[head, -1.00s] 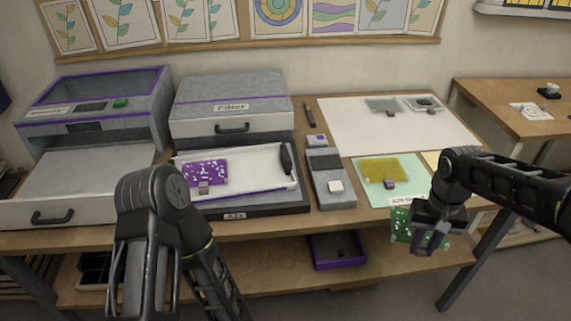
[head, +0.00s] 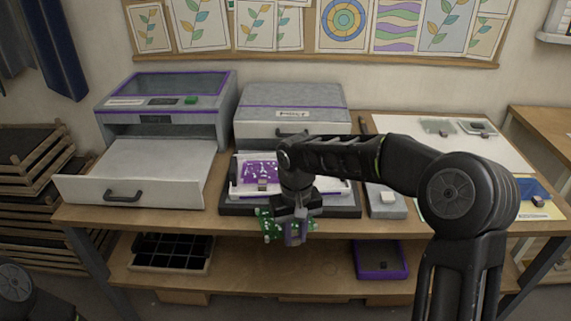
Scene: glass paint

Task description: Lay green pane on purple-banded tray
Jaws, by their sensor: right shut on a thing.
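The green pane (head: 267,224), speckled with white, is held upright in my right gripper (head: 296,236). It hangs just in front of the bench's front edge, below the white tray (head: 236,184). The tray sits on a dark base in front of the grey filter box and carries a purple speckled pane (head: 260,171) with a small block at its front edge. A purple line showed on the tray's front earlier; now my right arm hides much of its middle and right. My left gripper is out of view; only a piece of my left arm shows at the lower left corner.
A grey machine with an open white drawer (head: 130,178) stands to the left. The filter box (head: 290,102) is behind the tray. A grey block holder (head: 388,206) is to the right. On the lower shelf are a divided black box (head: 172,252) and a purple bin (head: 381,260).

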